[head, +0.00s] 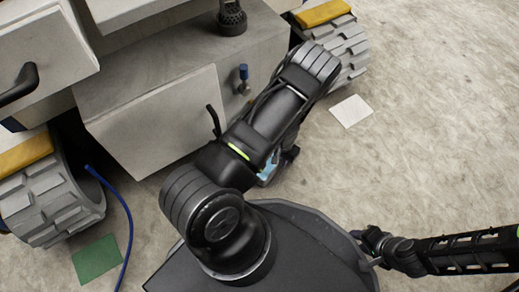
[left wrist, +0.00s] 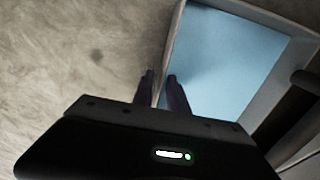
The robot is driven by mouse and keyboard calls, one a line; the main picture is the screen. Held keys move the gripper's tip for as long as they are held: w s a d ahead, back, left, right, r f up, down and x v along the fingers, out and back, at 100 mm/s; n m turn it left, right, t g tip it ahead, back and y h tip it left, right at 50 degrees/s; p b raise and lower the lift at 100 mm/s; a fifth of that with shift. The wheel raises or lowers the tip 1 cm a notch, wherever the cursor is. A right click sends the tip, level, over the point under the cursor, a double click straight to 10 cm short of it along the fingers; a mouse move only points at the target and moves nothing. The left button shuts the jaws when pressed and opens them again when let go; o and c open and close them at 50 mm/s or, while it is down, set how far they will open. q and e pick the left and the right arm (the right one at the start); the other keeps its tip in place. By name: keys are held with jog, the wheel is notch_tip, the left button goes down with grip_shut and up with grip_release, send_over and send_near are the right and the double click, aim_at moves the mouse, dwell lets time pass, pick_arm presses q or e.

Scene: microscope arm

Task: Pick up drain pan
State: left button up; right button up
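The drain pan has a light blue inside and pale grey walls. In the head view only a small piece of the drain pan (head: 267,173) shows on the floor side of my left arm, which hides the rest. In the left wrist view the drain pan (left wrist: 223,62) fills the upper right. My left gripper (left wrist: 160,88) has its fingers close together on either side of the pan's left wall, with the wall between them. In the head view its fingertips are hidden behind the arm. My right gripper (head: 358,249) is open and empty at the lower right, away from the pan.
A grey cabinet-like machine (head: 155,122) with chunky wheels stands at the upper left, close to my left arm. A blue hose (head: 122,205) and a green mat (head: 97,259) lie at the lower left. A white square (head: 351,111) lies on the floor. The right-hand floor is clear.

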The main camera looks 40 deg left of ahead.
pick_arm(q)
grip_shut()
dwell(1.1)
